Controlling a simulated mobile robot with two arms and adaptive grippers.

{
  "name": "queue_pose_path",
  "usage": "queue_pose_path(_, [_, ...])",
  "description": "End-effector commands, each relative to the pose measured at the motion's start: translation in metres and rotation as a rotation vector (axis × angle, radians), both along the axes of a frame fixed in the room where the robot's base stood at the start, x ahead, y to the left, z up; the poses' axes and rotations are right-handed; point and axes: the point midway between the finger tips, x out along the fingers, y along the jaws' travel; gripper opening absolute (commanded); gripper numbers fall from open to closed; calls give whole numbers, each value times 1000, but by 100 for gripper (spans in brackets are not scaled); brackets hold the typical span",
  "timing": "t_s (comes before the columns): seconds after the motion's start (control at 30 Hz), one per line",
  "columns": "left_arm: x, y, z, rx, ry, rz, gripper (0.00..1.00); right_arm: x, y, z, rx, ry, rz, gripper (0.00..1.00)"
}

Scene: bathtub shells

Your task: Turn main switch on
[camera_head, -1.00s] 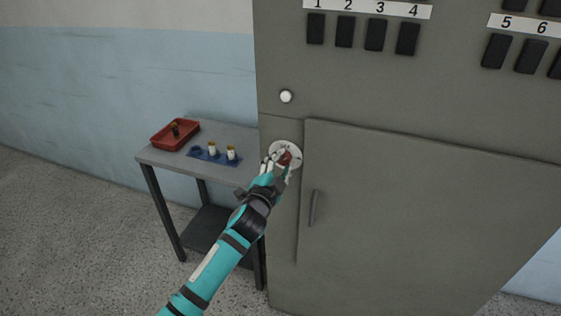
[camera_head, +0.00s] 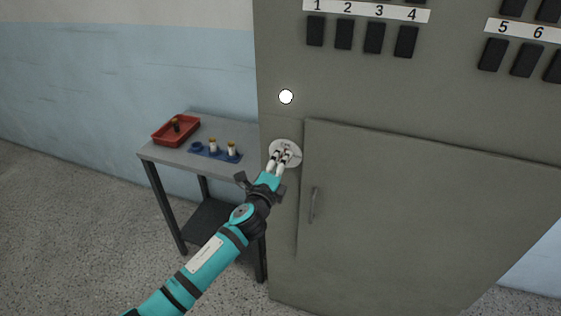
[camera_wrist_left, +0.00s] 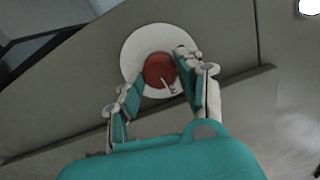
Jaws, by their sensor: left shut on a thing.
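The main switch shows in the left wrist view as a red knob (camera_wrist_left: 160,71) with a pale mark, on a round white plate (camera_wrist_left: 133,50). In the head view the white plate (camera_head: 294,151) is on the grey cabinet front, and the gripper mostly hides the knob. My left gripper (camera_head: 281,158) is at the plate, shut on the knob; its fingers (camera_wrist_left: 158,92) are on either side of the red knob in the left wrist view. A round lamp (camera_head: 286,97) above the switch glows bright white. My right gripper is not in view.
The grey cabinet (camera_head: 420,230) has a closed door with a handle (camera_head: 314,205) right of the switch, and black switches (camera_head: 344,34) above. Left stands a table (camera_head: 210,128) with a red tray (camera_head: 176,131) and a blue holder (camera_head: 214,152) of small cylinders.

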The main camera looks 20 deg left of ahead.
Motion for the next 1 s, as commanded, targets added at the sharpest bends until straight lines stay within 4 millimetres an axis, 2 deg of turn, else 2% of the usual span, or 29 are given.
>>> queue_pose_path(0.27, [0, 0, -1, 67, 0, -1, 5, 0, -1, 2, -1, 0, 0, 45])
queue_pose_path(0.7, [0, 0, -1, 75, 0, -1, 5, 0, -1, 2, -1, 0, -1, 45])
queue_pose_path(0.73, [0, 0, -1, 75, 0, -1, 40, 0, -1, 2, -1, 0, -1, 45])
queue_pose_path(0.9, [0, 0, -1, 74, 0, -1, 61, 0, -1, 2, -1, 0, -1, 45])
queue_pose_path(1.0, [0, 0, -1, 74, -1, -1, 61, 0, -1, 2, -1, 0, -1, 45])
